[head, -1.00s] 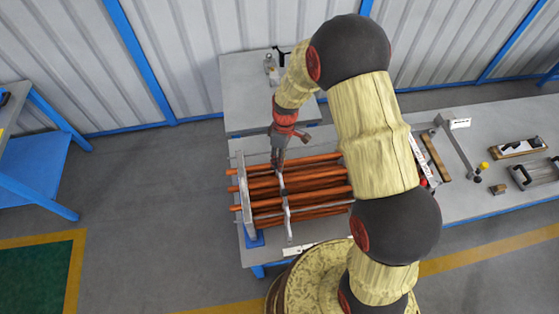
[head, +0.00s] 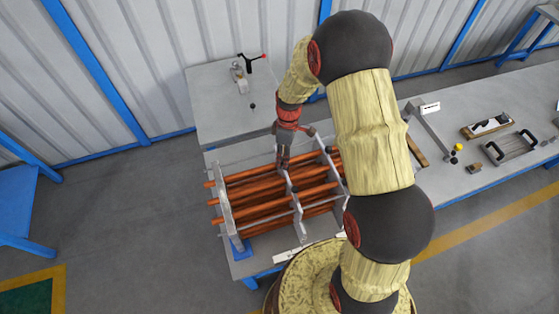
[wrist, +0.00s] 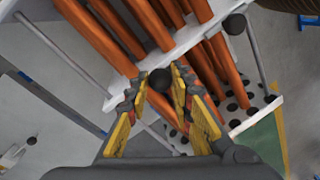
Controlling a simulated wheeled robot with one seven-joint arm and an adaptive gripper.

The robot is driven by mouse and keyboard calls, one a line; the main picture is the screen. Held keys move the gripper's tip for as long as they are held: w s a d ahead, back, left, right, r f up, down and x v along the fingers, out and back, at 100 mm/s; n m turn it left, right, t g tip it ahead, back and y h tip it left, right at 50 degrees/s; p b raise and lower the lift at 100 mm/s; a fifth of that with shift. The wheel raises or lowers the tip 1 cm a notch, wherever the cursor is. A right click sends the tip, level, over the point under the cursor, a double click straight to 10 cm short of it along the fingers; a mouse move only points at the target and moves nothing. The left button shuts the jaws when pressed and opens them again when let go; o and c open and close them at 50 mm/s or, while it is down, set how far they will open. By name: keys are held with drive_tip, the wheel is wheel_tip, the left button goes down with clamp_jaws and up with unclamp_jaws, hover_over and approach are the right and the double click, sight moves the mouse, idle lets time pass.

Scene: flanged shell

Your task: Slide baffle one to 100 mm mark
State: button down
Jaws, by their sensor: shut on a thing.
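The baffle (head: 296,212) is a thin pale plate standing across the bundle of copper-orange tubes (head: 262,192). My gripper (head: 284,168) is at the plate's upper edge. In the wrist view, my gripper's fingertips (wrist: 163,82) are closed around a dark knob at the edge of the pale baffle plate (wrist: 192,38). Tubes pass through the plate. An end plate (head: 224,205) stands at the left end of the bundle, apart from the held baffle. I cannot read a 100 mm mark.
Another plate (head: 331,160) crosses the bundle to the right, partly hidden by my arm. A plate with open holes (wrist: 245,112) shows in the wrist view. A grey side table (head: 215,105) with a small clamp stands behind. Tools lie on the bench (head: 450,185) to the right.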

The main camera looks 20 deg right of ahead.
drive_tip(key=c, duration=1.6)
unclamp_jaws()
drive_tip(key=shift+o, duration=0.3)
drive_tip(key=shift+r, duration=0.1)
wheel_tip(320, 180, up, 12)
drive_tip(key=w+d, duration=0.1)
drive_tip(key=w, duration=0.1)
drive_tip(key=shift+f, duration=0.2)
drive_tip(key=shift+d, duration=0.1)
